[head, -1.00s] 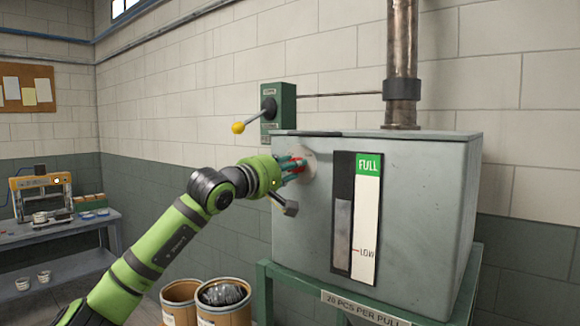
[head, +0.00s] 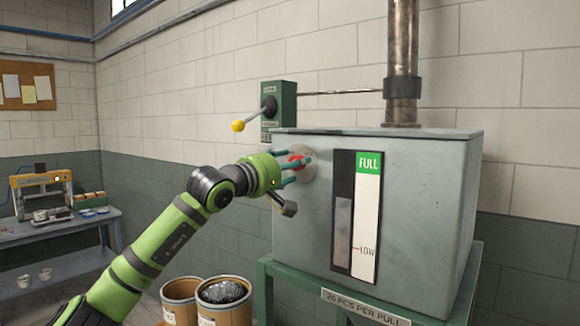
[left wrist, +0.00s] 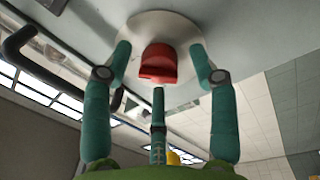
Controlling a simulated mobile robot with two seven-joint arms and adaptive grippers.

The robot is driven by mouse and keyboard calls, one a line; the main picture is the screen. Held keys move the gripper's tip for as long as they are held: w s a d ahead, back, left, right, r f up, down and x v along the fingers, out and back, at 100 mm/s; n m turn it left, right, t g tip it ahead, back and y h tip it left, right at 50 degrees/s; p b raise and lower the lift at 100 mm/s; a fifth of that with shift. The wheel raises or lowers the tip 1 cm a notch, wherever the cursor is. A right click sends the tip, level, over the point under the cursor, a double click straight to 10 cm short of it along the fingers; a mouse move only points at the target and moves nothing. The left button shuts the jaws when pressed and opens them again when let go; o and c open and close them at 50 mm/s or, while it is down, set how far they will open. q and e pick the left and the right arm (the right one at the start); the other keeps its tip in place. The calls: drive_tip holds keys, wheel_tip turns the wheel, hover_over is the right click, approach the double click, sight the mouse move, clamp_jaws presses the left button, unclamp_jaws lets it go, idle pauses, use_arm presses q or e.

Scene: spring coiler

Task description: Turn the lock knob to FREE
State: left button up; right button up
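The red lock knob (head: 296,158) sits on a round pale plate on the left face of the grey metal hopper. In the left wrist view the knob (left wrist: 158,64) is a short red block standing out from the plate (left wrist: 180,22). My left gripper (head: 295,170) is at the plate, its teal fingers spread around the knob. In the left wrist view the fingers of the gripper (left wrist: 160,62) are open, with visible gaps to the knob on both sides. The knob's markings cannot be read. My right gripper is not in view.
A green box (head: 279,103) with a yellow-ball lever (head: 238,126) is on the wall above my left gripper. The grey hopper (head: 420,200) has a FULL/LOW gauge (head: 357,215) and stands on a green frame. Two drums (head: 222,312) stand below. A bench (head: 60,228) is at far left.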

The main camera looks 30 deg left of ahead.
use_arm(q)
drive_tip(key=s, duration=1.2)
drive_tip(key=shift+a+f, duration=0.4)
drive_tip(key=shift+a, duration=0.05)
